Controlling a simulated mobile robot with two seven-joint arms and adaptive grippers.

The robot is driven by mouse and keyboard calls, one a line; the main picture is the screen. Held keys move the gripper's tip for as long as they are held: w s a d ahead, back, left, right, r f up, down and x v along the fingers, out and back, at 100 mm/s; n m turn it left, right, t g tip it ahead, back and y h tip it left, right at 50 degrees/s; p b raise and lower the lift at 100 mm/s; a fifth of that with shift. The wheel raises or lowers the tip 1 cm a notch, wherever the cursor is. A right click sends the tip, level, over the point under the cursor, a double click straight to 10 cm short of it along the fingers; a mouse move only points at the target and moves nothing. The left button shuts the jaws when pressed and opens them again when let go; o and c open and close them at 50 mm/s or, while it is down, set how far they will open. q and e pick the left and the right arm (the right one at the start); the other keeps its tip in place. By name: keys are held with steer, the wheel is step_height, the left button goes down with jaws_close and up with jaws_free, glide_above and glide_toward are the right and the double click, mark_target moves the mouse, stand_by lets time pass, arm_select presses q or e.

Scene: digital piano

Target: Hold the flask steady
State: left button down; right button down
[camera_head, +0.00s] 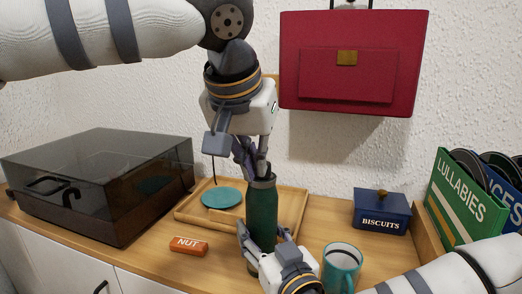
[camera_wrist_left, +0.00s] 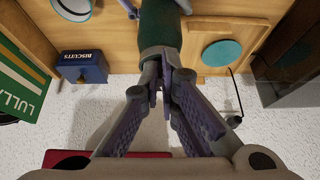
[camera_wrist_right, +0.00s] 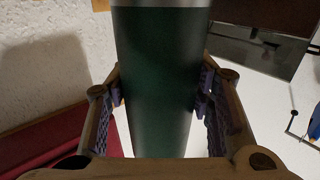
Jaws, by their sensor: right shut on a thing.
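The dark green flask (camera_head: 262,212) stands upright near the front of the counter, with a grey metal band at its top. My right gripper (camera_head: 264,238) is shut around its lower body; the right wrist view shows the green wall (camera_wrist_right: 158,85) between the two fingers. My left gripper (camera_head: 252,160) points down at the flask's top from above. In the left wrist view its fingertips (camera_wrist_left: 157,82) are close together at the flask's upper end (camera_wrist_left: 158,30). Whether they grip anything there is hidden. The flask's base is mostly hidden behind my right gripper.
A wooden tray (camera_head: 294,203) with a teal disc (camera_head: 221,197) lies behind the flask. A teal mug (camera_head: 341,267) stands close to the right, and an orange NUT bar (camera_head: 189,245) to the left. A blue biscuit box (camera_head: 380,213), record crate (camera_head: 466,200) and dark-lidded turntable (camera_head: 100,180) flank the area.

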arm_select(q)
steer(key=shift+d+f, duration=0.25)
steer(key=shift+d, duration=0.05)
arm_select(e)
steer(key=shift+s+a, duration=0.1)
arm_select(q)
steer(key=shift+s, duration=0.1)
steer(key=shift+s, duration=0.3)
step_height(320, 180, up, 6)
steer(key=shift+a+r, duration=0.15)
stand_by(0.3)
arm_select(e)
steer(key=c, duration=0.7)
jaws_free()
